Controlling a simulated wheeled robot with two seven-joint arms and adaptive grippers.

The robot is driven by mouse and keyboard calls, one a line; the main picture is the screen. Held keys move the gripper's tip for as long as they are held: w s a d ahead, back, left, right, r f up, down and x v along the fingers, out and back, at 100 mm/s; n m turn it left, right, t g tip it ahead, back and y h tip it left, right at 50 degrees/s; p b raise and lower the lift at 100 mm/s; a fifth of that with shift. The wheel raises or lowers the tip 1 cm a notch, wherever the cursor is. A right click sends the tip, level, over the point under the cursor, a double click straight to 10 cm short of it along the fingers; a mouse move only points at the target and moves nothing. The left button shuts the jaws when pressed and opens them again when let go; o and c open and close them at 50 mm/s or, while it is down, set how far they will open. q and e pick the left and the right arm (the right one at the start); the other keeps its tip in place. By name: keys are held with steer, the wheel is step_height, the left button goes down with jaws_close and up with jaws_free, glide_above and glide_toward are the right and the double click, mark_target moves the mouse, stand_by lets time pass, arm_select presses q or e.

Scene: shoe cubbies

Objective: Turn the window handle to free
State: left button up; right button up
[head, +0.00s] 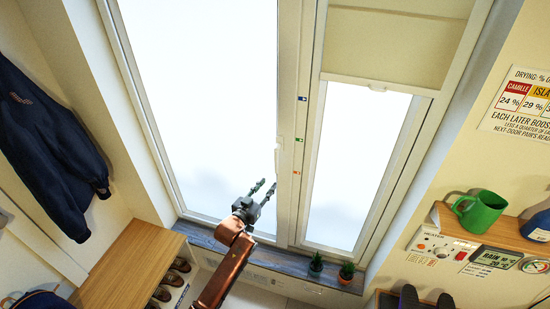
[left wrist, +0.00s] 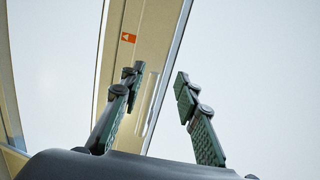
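The window handle (head: 278,160) is a slim, pale lever on the upright frame between the two panes. In the head view it hangs roughly along the frame. A pale bar that looks like the handle (left wrist: 151,103) shows in the left wrist view, behind and between my fingers. My left gripper (head: 267,186) is open and empty, just below and left of the handle in the head view. Its spread fingers also show in the left wrist view (left wrist: 157,82). I see no contact with the handle. My right gripper is not in view.
Blue, green and orange (head: 296,172) marks run down the frame. Small potted plants (head: 316,265) stand on the sill (head: 265,258). A wooden shoe cubby (head: 130,262) and hanging dark jacket (head: 50,150) are left. A green mug (head: 481,212) stands on a right shelf.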

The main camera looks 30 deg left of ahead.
arm_select(q)
steer(key=t, duration=0.1)
glide_toward(276, 164)
steer(key=w, duration=0.6)
steer(key=w+p, duration=0.1)
steer(key=w, duration=0.3)
steer(key=shift+w+a+f, duration=0.35)
steer(key=shift+f, duration=0.05)
steer(key=shift+c, duration=0.6)
jaws_close()
